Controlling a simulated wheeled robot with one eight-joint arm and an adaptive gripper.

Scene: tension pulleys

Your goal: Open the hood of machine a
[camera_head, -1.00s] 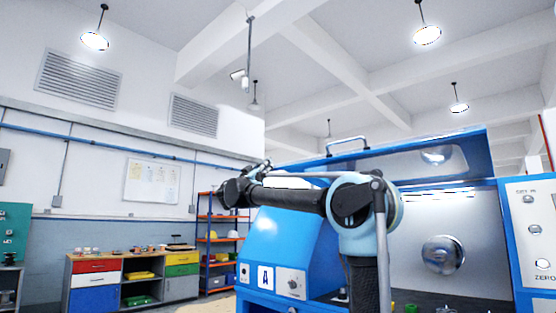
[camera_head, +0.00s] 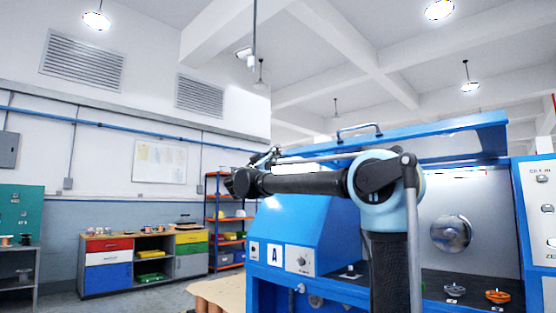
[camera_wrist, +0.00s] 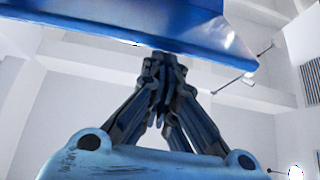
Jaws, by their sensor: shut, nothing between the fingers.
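Machine A (camera_head: 320,240) is the blue machine at the right of the head view, with an "A" label (camera_head: 275,257) on its front. Its blue hood (camera_head: 440,134) is raised, with a dark handle (camera_head: 358,131) on top, and the space below it is open to view. In the wrist view, a blue panel (camera_wrist: 120,25), apparently the hood, crosses the top. My gripper (camera_wrist: 163,62) is shut and empty, its tips close to the panel's lower edge; I cannot tell whether they touch. My arm crosses in front of the machine in the head view.
Inside the machine are a round metal chuck (camera_head: 451,234) and small parts on dark trays, including an orange one (camera_head: 497,296). A control panel (camera_head: 540,205) stands at the right.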

